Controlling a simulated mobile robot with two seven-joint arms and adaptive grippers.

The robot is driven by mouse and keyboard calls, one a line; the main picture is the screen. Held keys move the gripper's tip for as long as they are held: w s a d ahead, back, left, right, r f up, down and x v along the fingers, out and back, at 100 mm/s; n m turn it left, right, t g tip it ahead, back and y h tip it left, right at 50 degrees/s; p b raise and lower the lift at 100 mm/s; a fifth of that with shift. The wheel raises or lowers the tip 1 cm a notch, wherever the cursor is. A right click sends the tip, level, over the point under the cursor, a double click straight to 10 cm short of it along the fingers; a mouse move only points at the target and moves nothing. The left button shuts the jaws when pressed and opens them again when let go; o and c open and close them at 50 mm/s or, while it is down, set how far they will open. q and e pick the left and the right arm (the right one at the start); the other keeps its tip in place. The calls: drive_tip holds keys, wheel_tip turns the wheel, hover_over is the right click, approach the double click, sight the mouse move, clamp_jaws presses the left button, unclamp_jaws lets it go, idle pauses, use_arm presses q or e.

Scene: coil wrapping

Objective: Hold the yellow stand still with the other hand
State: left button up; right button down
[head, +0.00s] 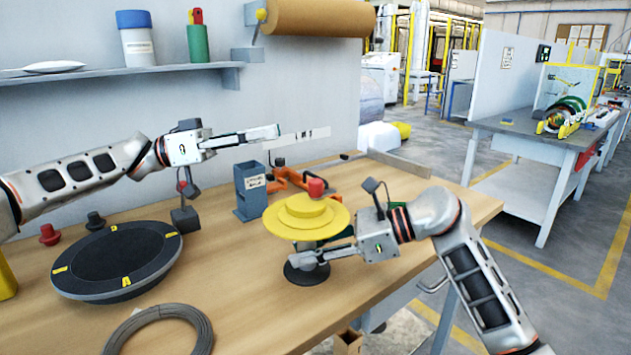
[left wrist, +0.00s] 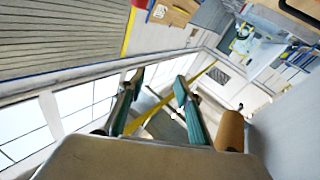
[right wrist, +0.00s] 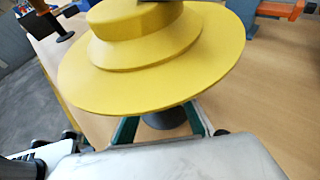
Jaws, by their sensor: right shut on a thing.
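The yellow stand (head: 285,222) is a stepped yellow disc on a dark post and round base, upright on the table. It fills the top of the right wrist view (right wrist: 140,75). My right gripper (head: 308,258) is below the disc, shut on the stand's dark post; the post shows between its fingers (right wrist: 165,118). The disc hides part of the post and grip. My left gripper (head: 280,132) is in the air above the back of the table, behind the stand. Its green-lined fingers (left wrist: 160,85) are apart with nothing between them.
A grey coil (head: 165,312) lies at the table's front. A black turntable (head: 115,260) is at the left. A blue-grey holder (head: 251,192) and an orange tool (head: 300,180) stand behind the yellow stand. A shelf (head: 90,72) and brown roll (head: 320,17) are above.

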sight(315, 180)
use_arm(q)
drive_tip(key=s+a+f+m+g+y, duration=0.2)
drive_tip(key=s+f+m+g, duration=0.25)
drive_tip(key=f, duration=0.25)
drive_tip(key=shift+t, duration=0.35)
drive_tip(key=d, duration=0.3)
drive_tip(key=s+d, duration=0.1)
drive_tip(key=d, duration=0.3)
drive_tip(key=s+d, duration=0.1)
drive_tip(key=d, duration=0.3)
drive_tip(key=shift+s+d, duration=0.15)
drive_tip(key=shift+d, duration=0.1)
drive_tip(key=shift+r, duration=0.1)
clamp_jaws()
